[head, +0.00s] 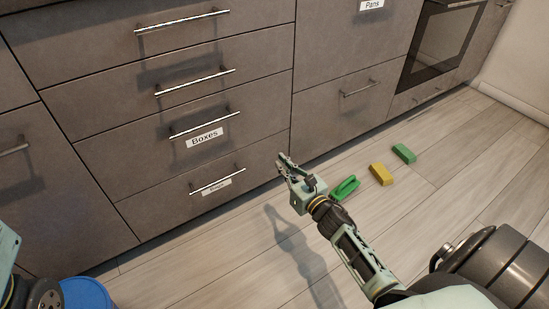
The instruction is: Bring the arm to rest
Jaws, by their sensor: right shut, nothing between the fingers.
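My right gripper (286,161) is in the middle of the head view, in front of the lower cabinet drawers. It is shut, and nothing shows between its fingers. My right arm (354,251) comes in from the lower right, bent low above the floor. Part of my left arm (35,297) shows at the lower left edge. My left gripper itself is not in view.
A drawer marked Boxes (205,138) and the other drawers are closed. A green item (345,187), a yellow block (381,174) and a green block (404,153) lie on the wooden floor. A blue round thing (86,294) stands at lower left. An oven (443,40) is at upper right.

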